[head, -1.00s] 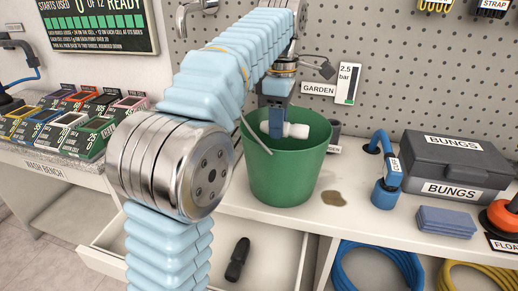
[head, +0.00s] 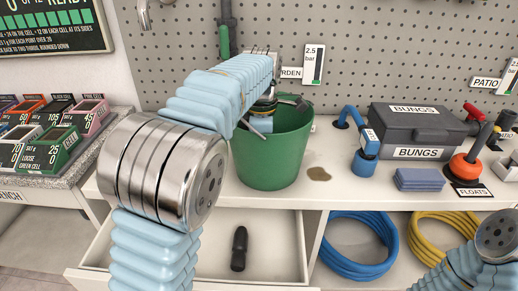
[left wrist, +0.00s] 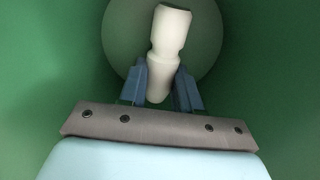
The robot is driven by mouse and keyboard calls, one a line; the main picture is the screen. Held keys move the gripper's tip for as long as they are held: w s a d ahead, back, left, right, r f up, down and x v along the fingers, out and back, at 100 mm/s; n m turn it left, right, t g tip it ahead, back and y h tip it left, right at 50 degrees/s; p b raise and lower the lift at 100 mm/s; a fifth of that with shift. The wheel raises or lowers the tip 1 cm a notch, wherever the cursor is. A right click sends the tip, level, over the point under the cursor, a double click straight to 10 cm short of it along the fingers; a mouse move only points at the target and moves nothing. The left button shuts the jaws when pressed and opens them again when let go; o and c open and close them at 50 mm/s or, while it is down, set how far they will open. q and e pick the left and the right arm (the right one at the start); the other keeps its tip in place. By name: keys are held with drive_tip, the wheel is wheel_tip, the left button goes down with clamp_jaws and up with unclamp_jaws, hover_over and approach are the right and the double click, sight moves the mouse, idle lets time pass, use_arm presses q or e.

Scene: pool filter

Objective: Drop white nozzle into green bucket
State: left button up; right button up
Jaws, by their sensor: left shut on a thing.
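The green bucket (head: 268,160) stands upright on the white counter. My left arm reaches over its rim, and the wrist end is down inside the mouth. In the left wrist view my left gripper (left wrist: 161,74) is shut on the white nozzle (left wrist: 170,32), with a blue finger on each side of it. The green bucket wall (left wrist: 55,70) surrounds them, and the paler round bottom lies behind the nozzle. In the head view the nozzle and fingertips are hidden by my arm and the bucket. Only part of my right arm shows at the lower right; its gripper is out of view.
A brown puddle (head: 318,174) lies right of the bucket. Farther right are a blue hose fitting (head: 366,150), a dark bungs case (head: 425,131), blue pads (head: 419,179) and an orange float (head: 468,168). Below, an open drawer (head: 205,257) holds a black object (head: 239,248).

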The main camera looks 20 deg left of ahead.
use_arm(q)
drive_tip(key=shift+f, duration=0.6)
drive_tip(key=o, duration=1)
drive_tip(key=shift+o, duration=0.2)
drive_tip(key=shift+r, duration=0.15)
wheel_tip(320, 180, up, 13)
